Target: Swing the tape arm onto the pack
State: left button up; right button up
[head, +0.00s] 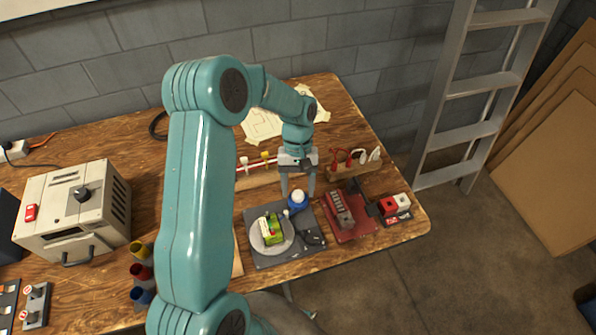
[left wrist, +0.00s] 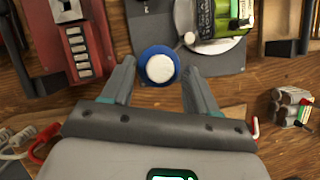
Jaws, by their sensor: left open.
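The pack (head: 270,229), green with pale parts, sits on a light round turntable (head: 257,240) on a dark grey base plate (head: 264,262). It also shows in part at the top of the left wrist view (left wrist: 208,22). The tape arm's blue knob with a white top (head: 297,199) stands at the plate's back right corner, beside the pack; a small pale tip (head: 286,213) is between them. My left gripper (head: 298,191) points down, open, above the knob. In the left wrist view the white-topped knob (left wrist: 160,68) lies between the fingertips, apart from both. My right gripper does not show.
A red tray with grey cells (head: 342,213) stands right of the plate, with red and white blocks (head: 394,206) beyond. A wooden tool rack (head: 258,180) runs behind. A cream box (head: 73,208) and coloured cups (head: 141,272) are at left.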

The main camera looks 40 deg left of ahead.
pick_arm(q)
jog(key=v, duration=1.6)
jog(key=shift+s+r, duration=0.1)
